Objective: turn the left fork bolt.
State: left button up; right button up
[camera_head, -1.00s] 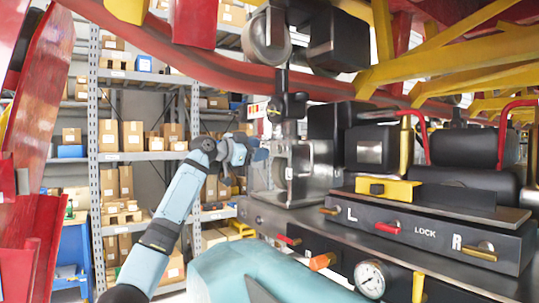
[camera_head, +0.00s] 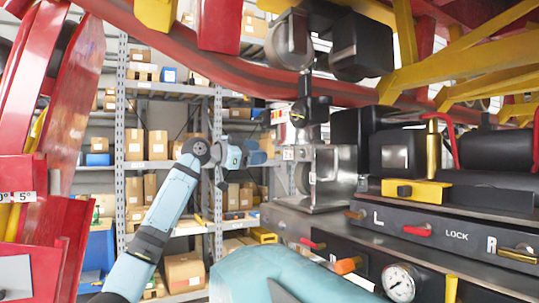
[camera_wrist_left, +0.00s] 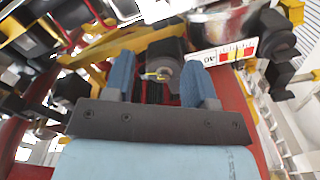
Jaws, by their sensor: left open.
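My left gripper (camera_head: 262,152) is in the middle of the head view, just left of a steel wheel bracket (camera_head: 334,180) on the dark bench. A small gap shows between them in the picture. In the left wrist view the gripper's two blue fingers (camera_wrist_left: 160,80) are apart, with nothing held between them. A dark cylindrical part (camera_wrist_left: 165,62) shows beyond the fingers, with a small yellow piece by it. I cannot clearly pick out the left fork bolt in either view. My right gripper is not in view.
A red rail (camera_head: 240,72) with a wheel (camera_head: 289,42) runs overhead. Red supports (camera_head: 75,100) stand at the left. The bench carries a LOCK panel (camera_head: 455,236) and a pressure gauge (camera_head: 400,283). Shelves with cardboard boxes (camera_head: 158,145) stand behind.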

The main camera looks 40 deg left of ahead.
pick_arm(q)
jog(key=p, duration=0.6)
send_near(298, 155)
jog(key=x, duration=0.7)
jog(key=shift+w+d+r, duration=0.15)
jog(key=shift+w, duration=0.05)
jog(key=shift+w+d, duration=0.15)
jog(key=shift+w, duration=0.3)
jog(key=c, duration=0.9)
